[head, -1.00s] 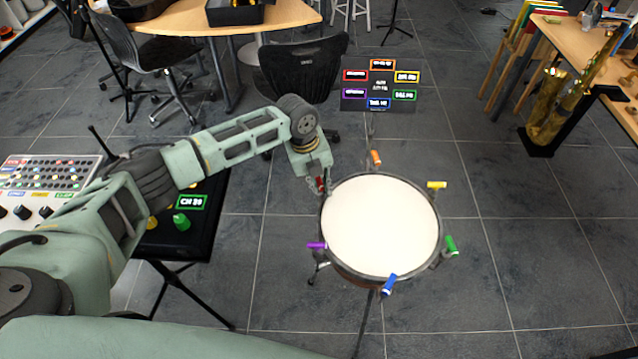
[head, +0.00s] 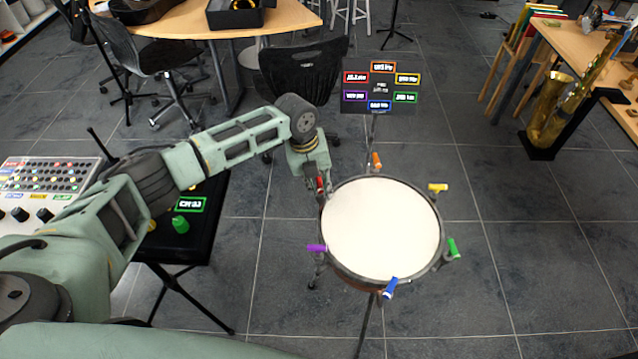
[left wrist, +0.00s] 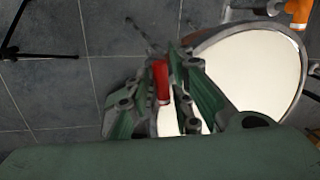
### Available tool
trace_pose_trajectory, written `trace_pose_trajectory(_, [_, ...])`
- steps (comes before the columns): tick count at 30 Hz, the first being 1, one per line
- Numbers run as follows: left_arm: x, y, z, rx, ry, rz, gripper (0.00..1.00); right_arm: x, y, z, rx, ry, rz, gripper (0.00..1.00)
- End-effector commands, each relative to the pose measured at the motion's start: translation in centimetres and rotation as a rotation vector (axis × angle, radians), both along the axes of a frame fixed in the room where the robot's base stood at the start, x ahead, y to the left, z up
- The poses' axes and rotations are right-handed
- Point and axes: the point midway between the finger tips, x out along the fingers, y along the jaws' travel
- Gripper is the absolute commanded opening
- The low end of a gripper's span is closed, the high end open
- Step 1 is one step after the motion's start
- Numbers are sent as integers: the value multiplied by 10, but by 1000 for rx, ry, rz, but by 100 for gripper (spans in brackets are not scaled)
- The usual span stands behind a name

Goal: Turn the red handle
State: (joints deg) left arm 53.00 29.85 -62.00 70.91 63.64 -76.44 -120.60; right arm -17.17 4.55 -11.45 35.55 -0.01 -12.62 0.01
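The drum (head: 380,230) has a white head and coloured handles around its rim. The red handle (head: 320,185) is at the rim's upper left, partly covered by my left gripper (head: 318,190). In the left wrist view the red handle (left wrist: 162,82) stands between the two fingers of my left gripper (left wrist: 164,70). The fingers close in on both sides of it and appear shut on it. My right gripper is in neither view.
Other handles on the rim are orange (head: 377,160), yellow (head: 438,187), green (head: 453,247), blue (head: 390,287) and purple (head: 317,248). A display panel (head: 381,88) stands behind the drum. A black stand with a green knob (head: 180,224) is at left.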

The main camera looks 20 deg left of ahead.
Motion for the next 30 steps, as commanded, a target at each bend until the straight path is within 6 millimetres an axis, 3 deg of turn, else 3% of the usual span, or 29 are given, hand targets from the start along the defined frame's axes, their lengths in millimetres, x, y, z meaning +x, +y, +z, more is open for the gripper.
trace_pose_trajectory(14, [0, 1, 6, -1, 0, 0, 31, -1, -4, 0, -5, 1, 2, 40])
trace_pose_trajectory(30, [-9, 19, 103, 0, -1, 0, 31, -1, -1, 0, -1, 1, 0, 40])
